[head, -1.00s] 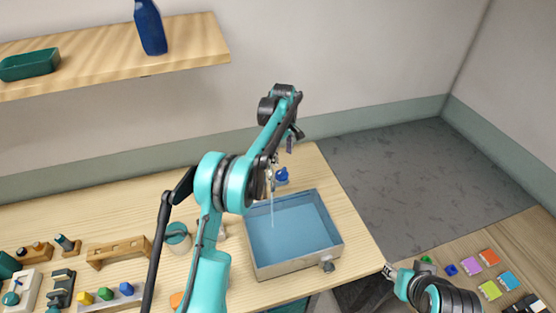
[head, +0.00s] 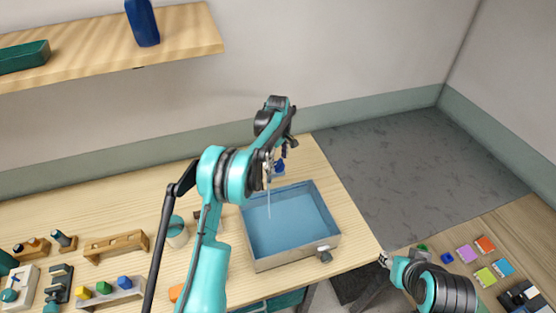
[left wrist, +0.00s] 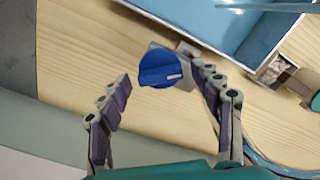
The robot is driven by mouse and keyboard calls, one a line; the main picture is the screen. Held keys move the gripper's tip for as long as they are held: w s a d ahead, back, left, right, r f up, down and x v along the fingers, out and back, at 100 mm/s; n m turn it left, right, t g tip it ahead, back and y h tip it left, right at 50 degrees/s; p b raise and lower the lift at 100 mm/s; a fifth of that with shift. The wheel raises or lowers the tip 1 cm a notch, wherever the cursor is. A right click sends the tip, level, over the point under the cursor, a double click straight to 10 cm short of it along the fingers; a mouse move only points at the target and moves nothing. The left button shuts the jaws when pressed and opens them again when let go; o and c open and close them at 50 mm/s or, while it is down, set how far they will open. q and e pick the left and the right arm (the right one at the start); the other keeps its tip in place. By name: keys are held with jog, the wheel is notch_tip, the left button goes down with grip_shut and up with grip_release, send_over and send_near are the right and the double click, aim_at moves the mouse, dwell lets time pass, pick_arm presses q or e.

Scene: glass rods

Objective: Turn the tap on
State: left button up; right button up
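The tap's blue knob (head: 280,168) stands behind the blue basin (head: 290,222). A thin pale stream of water (head: 269,203) falls into the basin. In the left wrist view the knob (left wrist: 158,70) is round, with a raised grip and a white mark pointing right. My left gripper (left wrist: 163,72) is open, its fingers on either side of the knob in that view; I see no contact. In the head view my left gripper (head: 288,147) is just above the knob. My right gripper (head: 384,260) is low at the right, too small to judge its fingers.
A lidded cup (head: 177,233) and wooden racks (head: 117,245) stand on the table left of the basin. A shelf (head: 185,30) with a blue bottle (head: 142,22) is above. Coloured tiles (head: 485,244) lie on a surface at the right.

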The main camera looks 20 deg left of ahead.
pick_arm(q)
jog(key=c, duration=0.9)
jog(key=shift+n, duration=0.3)
jog(key=shift+n+b, duration=0.55)
jog(key=shift+n, duration=0.35)
jog(key=n+b, duration=0.1)
jog(key=n, duration=0.1)
jog(key=shift+n, duration=0.4)
jog(key=n, duration=0.5)
jog(key=shift+b, duration=0.4)
jog(key=o, duration=1.2)
jog(key=shift+c, duration=0.2)
